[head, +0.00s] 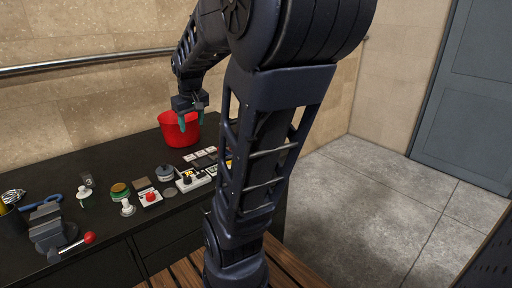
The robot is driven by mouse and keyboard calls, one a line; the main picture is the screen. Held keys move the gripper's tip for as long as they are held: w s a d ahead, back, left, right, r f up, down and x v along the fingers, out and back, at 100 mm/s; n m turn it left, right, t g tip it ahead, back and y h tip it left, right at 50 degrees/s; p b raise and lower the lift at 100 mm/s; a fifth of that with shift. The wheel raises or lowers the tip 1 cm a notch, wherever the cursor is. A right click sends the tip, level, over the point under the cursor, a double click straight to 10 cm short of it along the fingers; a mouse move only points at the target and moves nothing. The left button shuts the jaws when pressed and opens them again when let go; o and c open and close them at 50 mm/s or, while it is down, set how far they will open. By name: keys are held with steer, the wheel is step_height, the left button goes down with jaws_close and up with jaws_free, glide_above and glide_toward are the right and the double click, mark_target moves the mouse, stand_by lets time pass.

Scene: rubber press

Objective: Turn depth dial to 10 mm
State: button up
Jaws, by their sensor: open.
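My gripper (191,119) hangs fingers down in front of the red bucket, above the counter. A small white panel (198,183) with dark knob-like parts (186,179) and a bit of yellow lies on the counter below the gripper, nearer the front edge. It may carry the depth dial, but it is too small to read a scale or setting. My own arm hides whatever lies just right of it.
A red bucket (172,132) stands at the back. A red button on a white box (151,197), a grey round pot (165,173), stamps (127,208) and small tiles crowd the counter (110,165). A vise with a red-knobbed lever (89,238) sits at the left front. A wall rail (80,62) runs behind.

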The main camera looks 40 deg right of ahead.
steer(key=w+d+f+g, duration=0.1)
steer(key=w+d+f, duration=0.2)
steer(key=d, duration=0.6)
steer(key=w+d+f+n+g, duration=0.1)
steer(key=w+d+f, duration=0.3)
steer(key=d, duration=0.5)
steer(key=w+d+f+g, duration=0.1)
steer(key=w+d+f, duration=0.2)
steer(key=d, duration=0.5)
steer(key=d+f, duration=0.6)
steer(key=d, duration=0.4)
steer(key=shift+n, duration=0.3)
steer(key=f, duration=1)
steer(key=shift+s+d+f, duration=0.1)
steer(key=shift+s+f, duration=0.05)
steer(key=shift+s, duration=0.2)
steer(key=c, duration=1)
